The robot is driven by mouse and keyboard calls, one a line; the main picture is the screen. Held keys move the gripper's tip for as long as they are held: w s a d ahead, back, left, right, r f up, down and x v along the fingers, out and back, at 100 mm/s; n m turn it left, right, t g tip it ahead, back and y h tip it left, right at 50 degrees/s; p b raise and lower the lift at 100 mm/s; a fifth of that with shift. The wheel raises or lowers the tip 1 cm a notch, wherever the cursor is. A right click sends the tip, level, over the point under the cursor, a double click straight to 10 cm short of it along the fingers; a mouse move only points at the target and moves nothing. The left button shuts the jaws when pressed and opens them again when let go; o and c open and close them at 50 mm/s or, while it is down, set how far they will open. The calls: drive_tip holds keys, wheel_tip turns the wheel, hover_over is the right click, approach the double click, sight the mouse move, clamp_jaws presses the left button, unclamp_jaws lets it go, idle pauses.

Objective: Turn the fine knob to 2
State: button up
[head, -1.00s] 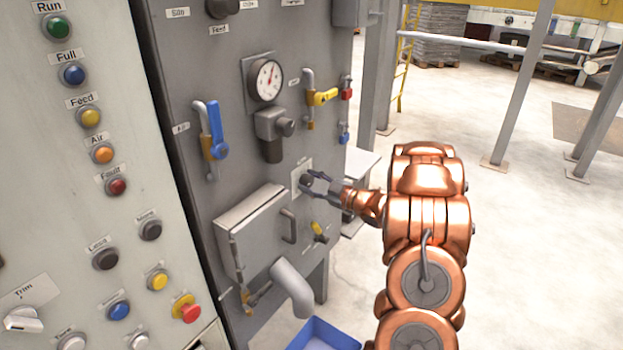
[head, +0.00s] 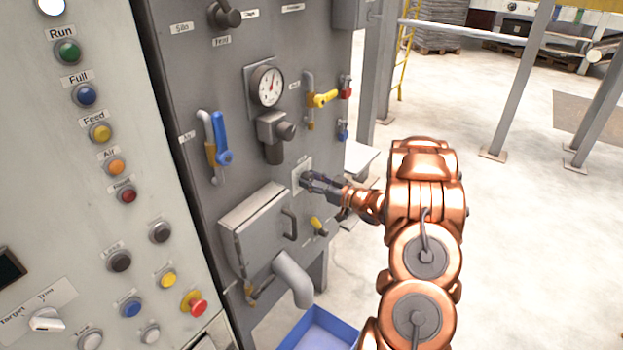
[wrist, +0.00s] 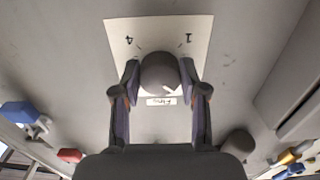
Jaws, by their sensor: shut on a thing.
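The fine knob (wrist: 161,73) is a round dark grey knob on a pale plate (wrist: 120,35) in the wrist view. The plate shows a 4 at upper left and a 1 at upper right, both upside down. A small upside-down "Fine" label (wrist: 161,101) sits just below the knob. A white pointer mark shows at the knob's lower right edge; other scale numbers are hidden or out of sight. My gripper (wrist: 161,78) is shut on the knob, one finger on each side. In the head view my gripper (head: 307,181) covers the knob, in front of its plate (head: 301,164).
A hatch box with handle (head: 255,228) and a small yellow-handled valve (head: 317,223) are close below my gripper. A gauge (head: 268,86), a regulator (head: 273,132) and blue (head: 221,140) and yellow (head: 323,99) lever valves are above. Open floor lies to the right.

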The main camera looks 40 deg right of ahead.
idle(0.3)
drive_tip(key=o, duration=1.1)
drive_tip(key=shift+o, duration=0.2)
drive_tip(key=shift+s, duration=0.1)
drive_tip(key=v, duration=1.2)
